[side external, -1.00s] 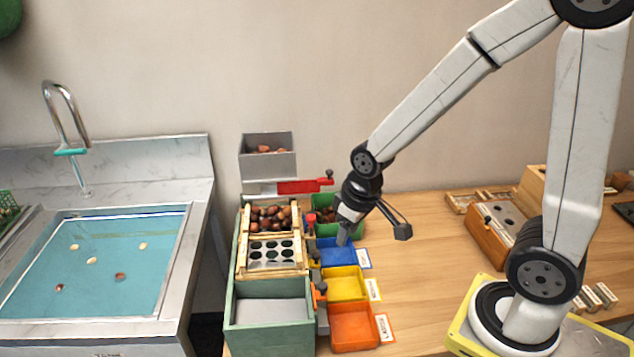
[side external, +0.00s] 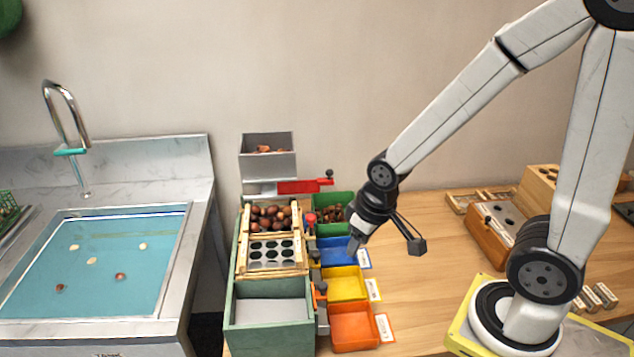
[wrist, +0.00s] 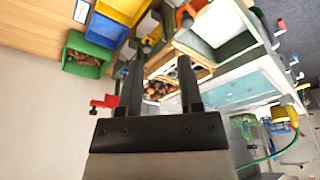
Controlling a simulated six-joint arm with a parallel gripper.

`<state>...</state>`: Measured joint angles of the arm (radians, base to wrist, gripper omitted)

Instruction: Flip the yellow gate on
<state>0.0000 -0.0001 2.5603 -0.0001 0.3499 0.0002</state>
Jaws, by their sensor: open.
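The yellow gate (side external: 315,256) is a small lever on the right side of the green sorting frame, near the yellow bin. In the wrist view a yellow lever (wrist: 152,38) shows beyond my fingertips. The orange gate (side external: 320,290) is nearer the camera and the red gate (side external: 311,219) farther back. My gripper (side external: 354,248) is above the right part of the blue bin (side external: 334,245), to the right of the yellow gate and apart from it. In the wrist view my gripper (wrist: 158,70) is open, with nothing between its fingers. The gate's exact tilt is too small to tell.
Green (side external: 349,200), yellow (side external: 345,284) and orange (side external: 354,327) bins line the frame's right side. Chestnuts (side external: 270,216) lie on the frame behind a holed plate (side external: 271,254). A red handle (side external: 303,186) sticks out at the back.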

